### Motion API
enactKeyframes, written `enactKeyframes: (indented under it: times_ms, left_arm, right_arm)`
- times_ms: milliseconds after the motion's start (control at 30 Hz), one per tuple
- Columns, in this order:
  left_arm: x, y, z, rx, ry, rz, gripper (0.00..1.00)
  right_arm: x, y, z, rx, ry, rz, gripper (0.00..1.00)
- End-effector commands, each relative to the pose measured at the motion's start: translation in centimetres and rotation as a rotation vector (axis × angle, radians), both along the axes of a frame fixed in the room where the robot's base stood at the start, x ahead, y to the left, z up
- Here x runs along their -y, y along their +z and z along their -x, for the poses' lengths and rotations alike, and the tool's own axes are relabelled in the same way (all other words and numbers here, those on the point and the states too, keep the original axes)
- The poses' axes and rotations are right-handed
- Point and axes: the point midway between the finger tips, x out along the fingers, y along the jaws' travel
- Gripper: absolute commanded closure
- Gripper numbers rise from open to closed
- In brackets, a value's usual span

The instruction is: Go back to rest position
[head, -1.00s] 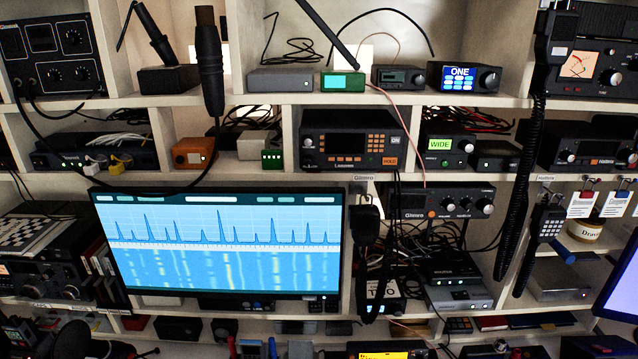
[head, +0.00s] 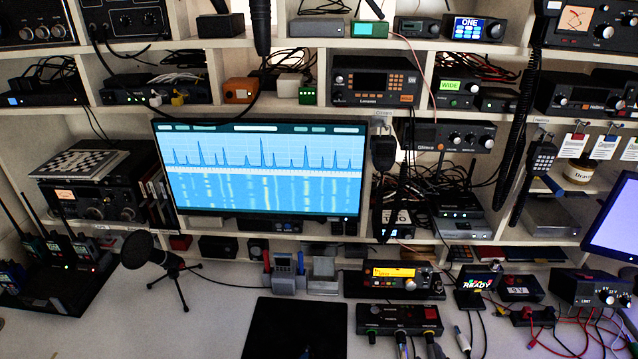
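Neither of my grippers shows in the head view, and no part of my arms can be made out. The view faces wooden cubby shelves (head: 300,43) filled with radio gear. A large monitor (head: 262,170) with a blue spectrum display stands in the middle. The white desk (head: 215,318) runs along the bottom below the shelves.
A microphone on a tripod (head: 150,252) stands on the desk at left, beside a rack of handheld radios (head: 75,270). A black mat (head: 295,328) lies front centre. A yellow-screen radio (head: 395,280) and a control box (head: 400,318) sit right of it. Cables crowd the right.

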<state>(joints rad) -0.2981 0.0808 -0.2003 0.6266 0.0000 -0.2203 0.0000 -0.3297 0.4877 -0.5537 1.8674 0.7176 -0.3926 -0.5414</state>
Motion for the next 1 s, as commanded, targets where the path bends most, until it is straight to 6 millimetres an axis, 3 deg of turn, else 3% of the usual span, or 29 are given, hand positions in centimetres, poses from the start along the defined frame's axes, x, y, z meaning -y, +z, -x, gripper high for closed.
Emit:
enactKeyframes:
  times_ms: [267,533,1000]
  left_arm:
    - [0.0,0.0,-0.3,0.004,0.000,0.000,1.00]
    - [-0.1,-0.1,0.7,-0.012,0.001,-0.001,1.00]
    - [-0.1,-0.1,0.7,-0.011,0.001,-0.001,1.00]
  right_arm:
    - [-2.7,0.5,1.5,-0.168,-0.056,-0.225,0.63]
    - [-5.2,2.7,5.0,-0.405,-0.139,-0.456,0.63]
    - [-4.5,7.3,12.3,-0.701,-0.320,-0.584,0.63]
